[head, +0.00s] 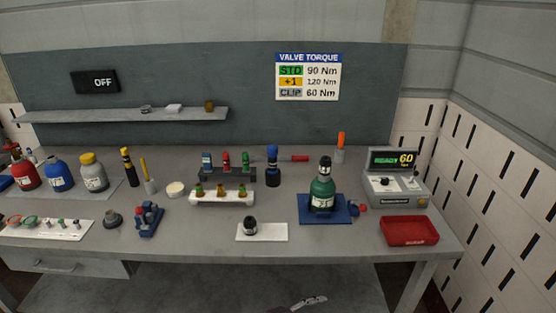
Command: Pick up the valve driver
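No tool in the head view is plainly labelled as the valve driver. One candidate is a blue and black upright tool (272,168) standing at the back middle of the bench. Another possible one is a blue and grey device (149,219) lying at the left front. I cannot tell which is the driver. A green cylinder with a black valve top (322,190) stands upright on a blue base (341,209). A torque box (395,190) at the right reads READY 60.
The bench (290,262) holds a red tray (409,231), a white pad (277,237) with a dark round fitting (250,227), a valve rack (222,198) and several coloured cylinders at left. A wall shelf (180,114) hangs behind. The front middle is mostly clear.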

